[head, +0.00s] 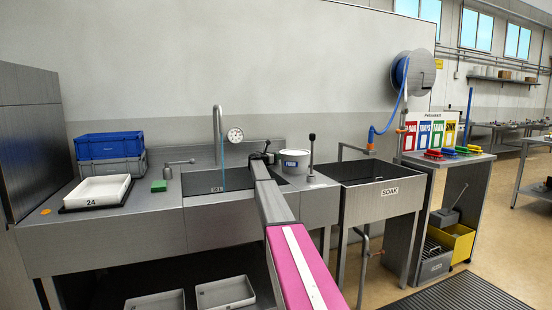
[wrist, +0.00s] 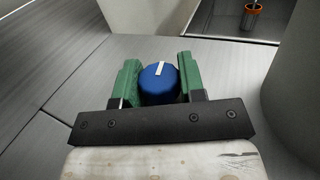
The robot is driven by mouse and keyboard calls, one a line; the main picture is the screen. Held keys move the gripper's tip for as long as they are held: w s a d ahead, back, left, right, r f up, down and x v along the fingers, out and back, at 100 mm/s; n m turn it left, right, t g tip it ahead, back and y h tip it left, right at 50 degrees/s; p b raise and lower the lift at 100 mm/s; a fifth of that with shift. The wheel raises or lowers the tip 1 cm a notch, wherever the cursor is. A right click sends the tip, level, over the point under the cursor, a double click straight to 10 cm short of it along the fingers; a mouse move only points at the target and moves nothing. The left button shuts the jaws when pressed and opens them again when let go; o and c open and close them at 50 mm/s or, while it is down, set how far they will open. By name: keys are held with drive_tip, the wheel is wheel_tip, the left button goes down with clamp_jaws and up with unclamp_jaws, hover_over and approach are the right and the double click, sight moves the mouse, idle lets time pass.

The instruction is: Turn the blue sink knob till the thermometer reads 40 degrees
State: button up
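The blue sink knob (wrist: 159,84) stands upright on the grey steel counter in the wrist view, with a white mark across its top. My gripper (wrist: 159,77) has its two green fingers on either side of the knob, with no clear gap, so it looks shut on it. In the head view my gripper (head: 264,154) is small at the sink's back right, and the knob is hidden there. The round white thermometer (head: 235,135) hangs on the wall by the tap (head: 218,122); its reading is too small to tell. A thin blue stream runs from the tap into the sink (head: 205,183).
A white tub (head: 295,161) stands close right of my gripper, with an upright dark-topped lever (head: 312,150) beyond it. A lever fitting (head: 180,163), green sponge (head: 158,186) and white tray (head: 97,190) lie to the left. The soak sink (head: 390,192) is to the right.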

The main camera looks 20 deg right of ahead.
drive_tip(key=c, duration=0.3)
drive_tip(key=shift+s+n+t+y, duration=0.15)
drive_tip(key=shift+n+t+y, duration=0.75)
drive_tip(key=shift+t, duration=0.5)
drive_tip(key=shift+n+t+y, duration=1)
drive_tip(key=shift+n+t, duration=0.2)
drive_tip(key=shift+t, duration=0.1)
drive_tip(key=o, duration=0.9)
drive_tip(key=shift+a, duration=0.1)
